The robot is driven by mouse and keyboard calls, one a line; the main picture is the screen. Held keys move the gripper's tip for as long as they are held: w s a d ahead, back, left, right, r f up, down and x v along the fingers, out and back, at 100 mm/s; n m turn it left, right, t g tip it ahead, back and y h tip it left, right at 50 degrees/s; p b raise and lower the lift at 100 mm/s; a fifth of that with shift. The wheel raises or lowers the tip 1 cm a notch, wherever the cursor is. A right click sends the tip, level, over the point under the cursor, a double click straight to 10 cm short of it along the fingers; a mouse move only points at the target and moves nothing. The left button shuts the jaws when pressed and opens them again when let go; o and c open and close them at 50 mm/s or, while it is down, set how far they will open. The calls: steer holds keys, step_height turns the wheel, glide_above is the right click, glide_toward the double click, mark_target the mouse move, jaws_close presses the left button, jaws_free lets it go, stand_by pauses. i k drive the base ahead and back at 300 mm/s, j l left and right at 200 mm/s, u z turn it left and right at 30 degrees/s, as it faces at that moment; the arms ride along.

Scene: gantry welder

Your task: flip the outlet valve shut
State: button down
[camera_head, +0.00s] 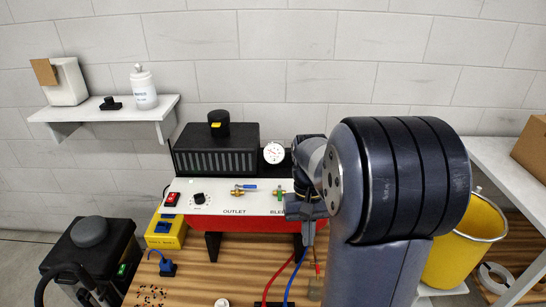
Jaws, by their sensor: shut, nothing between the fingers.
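The outlet valve (245,188) is a small brass fitting with a blue lever on the white panel, above the word OUTLET. Its lever lies roughly level, along the brass body, as far as this small view shows. My gripper (304,209) is shut and empty in front of the panel's right end, to the right of the outlet valve and apart from it. My arm comes in from the right and hides that end of the panel. A second valve (279,191) with a green lever is near the BLEED label, close to my gripper's left side.
The white panel (221,201) also carries a red switch (172,199), a black knob (199,198) and a round gauge (274,153) above. Red and blue hoses hang below my gripper. A yellow bucket (465,250) stands at right. The space before the outlet valve is clear.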

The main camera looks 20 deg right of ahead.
mark_target(245, 186)
steer(key=i+j, duration=0.1)
steer(key=i, duration=0.35)
steer(key=i+j+z, duration=0.15)
steer(key=i, duration=0.3)
steer(key=i+j, duration=0.15)
steer(key=i, duration=0.3)
steer(key=l+z, duration=0.05)
